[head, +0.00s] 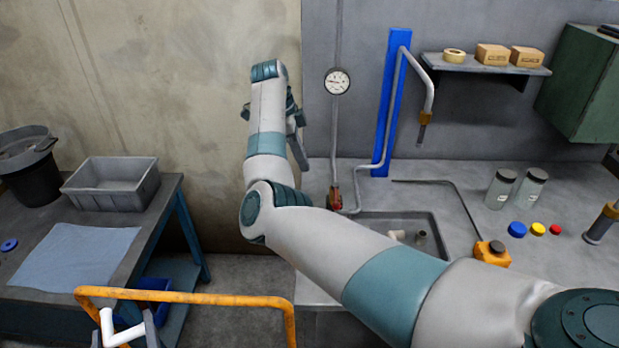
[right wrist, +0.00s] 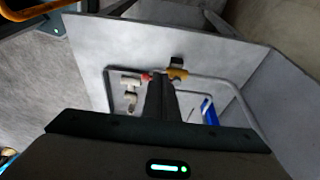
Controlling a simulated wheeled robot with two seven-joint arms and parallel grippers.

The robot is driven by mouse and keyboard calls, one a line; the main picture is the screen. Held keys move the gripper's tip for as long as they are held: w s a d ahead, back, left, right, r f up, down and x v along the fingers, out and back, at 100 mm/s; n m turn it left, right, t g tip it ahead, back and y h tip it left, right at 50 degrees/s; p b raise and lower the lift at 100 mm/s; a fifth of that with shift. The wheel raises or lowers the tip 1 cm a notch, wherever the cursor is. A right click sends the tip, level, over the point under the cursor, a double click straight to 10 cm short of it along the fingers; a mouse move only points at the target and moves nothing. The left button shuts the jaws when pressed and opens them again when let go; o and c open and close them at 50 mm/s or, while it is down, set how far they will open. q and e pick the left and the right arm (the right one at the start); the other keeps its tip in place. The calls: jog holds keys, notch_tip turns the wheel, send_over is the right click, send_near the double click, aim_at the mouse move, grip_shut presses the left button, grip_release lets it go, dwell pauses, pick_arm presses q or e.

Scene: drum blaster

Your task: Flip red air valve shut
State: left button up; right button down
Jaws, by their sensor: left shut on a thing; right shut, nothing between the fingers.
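The red valve (head: 335,198) sits low on the thin pipe below the gauge, at the back edge of the grey bench in the head view. Its lever angle is too small to read. My right gripper (head: 301,150) is shut and empty, to the left of and above the valve, partly hidden by its own arm. In the right wrist view its closed fingers (right wrist: 160,98) point at pale fittings and a small red part (right wrist: 146,76); I cannot tell whether they touch it. My left gripper (head: 124,335) is shut on a white bent handle (head: 108,325) at the bottom left.
An orange rail (head: 185,294) crosses in front, near my left gripper. A sink (head: 432,222) lies right of the valve, partly behind my right arm. A blue post (head: 391,105), an orange box (head: 492,254) and two jars stand further right. A side table with a grey bin (head: 112,185) is left.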

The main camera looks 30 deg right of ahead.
aim_at(336, 196)
pick_arm(q)
notch_tip(336, 196, up, 4)
jog(key=p, duration=0.3)
jog(key=shift+f, duration=0.25)
jog(key=shift+r+p, duration=0.9)
jog(key=shift+p, duration=0.25)
jog(key=shift+r, duration=0.2)
pick_arm(e)
jog(key=s+d+f, duration=0.3)
jog(key=d+f, duration=0.3)
jog(key=f, duration=0.4)
jog(key=shift+s, duration=0.3)
pick_arm(q)
jog(key=shift+s, duration=0.1)
pick_arm(e)
jog(key=shift+f, duration=0.1)
